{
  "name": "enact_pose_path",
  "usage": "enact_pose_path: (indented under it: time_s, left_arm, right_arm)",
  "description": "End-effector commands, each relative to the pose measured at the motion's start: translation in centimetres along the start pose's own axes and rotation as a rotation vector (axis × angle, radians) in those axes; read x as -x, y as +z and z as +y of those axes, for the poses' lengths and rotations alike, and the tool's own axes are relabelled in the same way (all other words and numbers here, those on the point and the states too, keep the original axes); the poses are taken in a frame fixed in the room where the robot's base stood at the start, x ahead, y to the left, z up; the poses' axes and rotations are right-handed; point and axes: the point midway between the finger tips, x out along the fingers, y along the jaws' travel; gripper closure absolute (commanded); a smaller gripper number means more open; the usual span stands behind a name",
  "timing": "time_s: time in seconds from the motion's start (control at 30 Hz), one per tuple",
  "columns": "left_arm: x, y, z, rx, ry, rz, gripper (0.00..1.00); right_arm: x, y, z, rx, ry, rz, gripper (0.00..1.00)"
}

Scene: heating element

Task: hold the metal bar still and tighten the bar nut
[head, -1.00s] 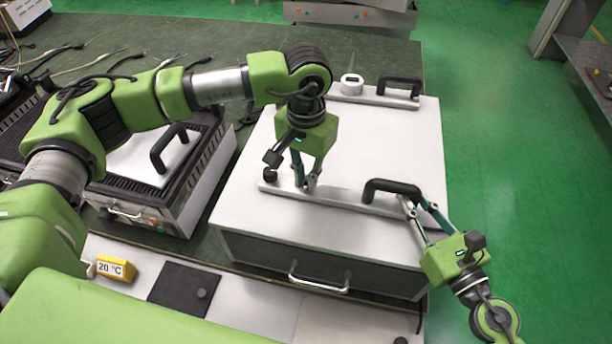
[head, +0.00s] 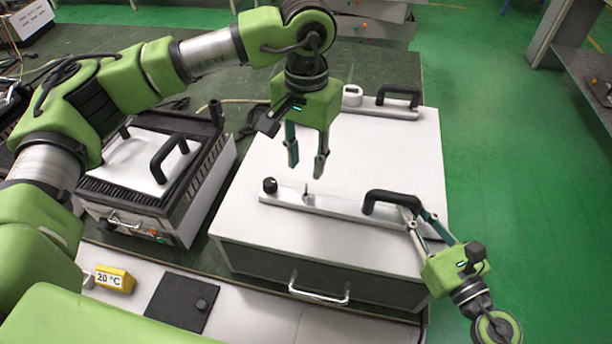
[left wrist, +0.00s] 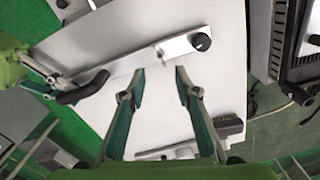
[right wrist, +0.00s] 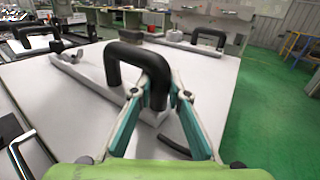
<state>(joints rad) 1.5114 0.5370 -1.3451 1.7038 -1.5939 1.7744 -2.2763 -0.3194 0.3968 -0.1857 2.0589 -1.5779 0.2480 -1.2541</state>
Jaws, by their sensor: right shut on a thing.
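The metal bar (head: 345,210) lies along the front of the white box lid. It also shows in the left wrist view (left wrist: 180,49) and the right wrist view (right wrist: 92,78). A small upright piece (head: 306,194), apparently the bar nut on its stud, stands near the bar's left part; its detail is too small to tell. A black knob (head: 270,185) sits at the bar's left end. My left gripper (head: 307,168) is open and empty, above and behind the small piece, apart from it. My right gripper (right wrist: 158,97) is shut on the black handle (right wrist: 131,50) at the bar's right end.
The white lid (head: 370,155) is clear between this bar and a second bar (head: 385,108) with a handle at the back. A grill-like device (head: 150,185) stands to the left. A yellow 20 °C block (head: 115,278) and a dark plate (head: 182,302) lie in front.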

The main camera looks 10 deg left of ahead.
Motion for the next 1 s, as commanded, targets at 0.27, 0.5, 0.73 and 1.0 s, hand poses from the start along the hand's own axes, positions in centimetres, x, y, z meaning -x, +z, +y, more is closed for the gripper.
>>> enact_pose_path:
  time_s: [0.27,0.5,0.73,1.0]
  left_arm:
    - [3.0,0.0,0.1,-0.001,0.001,-0.001,0.71]
    - [3.2,0.0,0.1,-0.001,0.0,-0.002,0.71]
    - [3.2,0.0,0.0,-0.001,0.0,-0.001,0.71]
    - [3.1,0.0,0.0,-0.001,0.0,-0.001,0.71]
  right_arm:
    - [0.0,0.1,0.0,-0.002,0.0,-0.002,1.0]
    - [0.0,0.1,0.0,-0.002,0.0,-0.002,1.0]
    - [0.0,0.1,0.0,-0.001,0.0,-0.002,0.65]
    - [0.0,0.1,0.0,-0.001,0.0,-0.001,0.65]
